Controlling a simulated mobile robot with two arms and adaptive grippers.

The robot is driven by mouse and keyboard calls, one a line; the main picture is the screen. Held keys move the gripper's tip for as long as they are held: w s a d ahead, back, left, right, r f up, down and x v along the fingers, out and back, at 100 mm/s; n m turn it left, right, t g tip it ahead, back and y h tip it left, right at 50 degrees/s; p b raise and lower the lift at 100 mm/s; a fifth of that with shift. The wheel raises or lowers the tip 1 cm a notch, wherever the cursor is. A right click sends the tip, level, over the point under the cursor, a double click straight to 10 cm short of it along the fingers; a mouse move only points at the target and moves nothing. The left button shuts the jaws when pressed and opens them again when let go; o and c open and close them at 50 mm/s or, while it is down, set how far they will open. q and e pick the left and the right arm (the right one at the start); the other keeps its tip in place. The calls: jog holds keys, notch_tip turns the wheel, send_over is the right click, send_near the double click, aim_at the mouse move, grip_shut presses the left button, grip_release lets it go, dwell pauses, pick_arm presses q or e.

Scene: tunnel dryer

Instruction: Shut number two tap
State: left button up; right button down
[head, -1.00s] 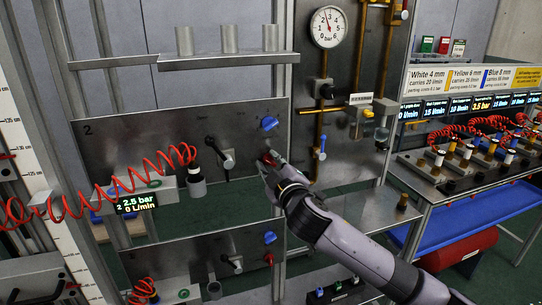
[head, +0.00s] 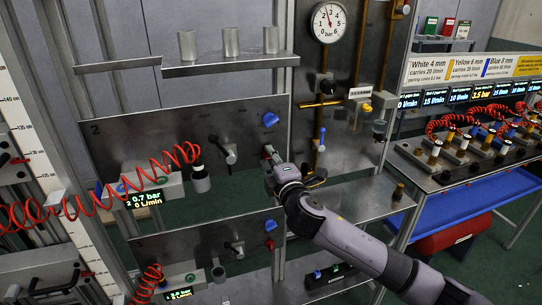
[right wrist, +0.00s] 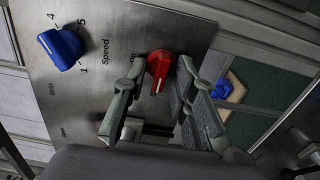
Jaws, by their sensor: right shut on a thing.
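The panel marked 2 (head: 120,150) carries a red tap handle (right wrist: 161,68), a blue knob (head: 270,119) and a black-handled lever (head: 229,155). My right gripper (right wrist: 160,80) has its fingers on both sides of the red handle, shut on it. In the head view my right gripper (head: 271,160) hides most of that handle. In the right wrist view the blue knob (right wrist: 61,48) is at the upper left, beside the word Speed. The number 2 display (head: 145,199) reads 0.7 bar and 0 L/min. My left gripper is not in view.
A lower panel (head: 195,248) has its own red knob (head: 269,244) and blue knob (head: 271,225). A red coiled hose (head: 110,192) hangs at the left. A pressure gauge (head: 328,22) and brass pipes stand right of the panel. A shelf (head: 350,198) lies below my forearm.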

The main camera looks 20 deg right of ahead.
jog(key=shift+f, duration=0.1)
dwell(0.4)
jog(key=c, duration=1.7)
grip_release()
jog(key=s, duration=1.2)
jog(key=shift+d, duration=0.2)
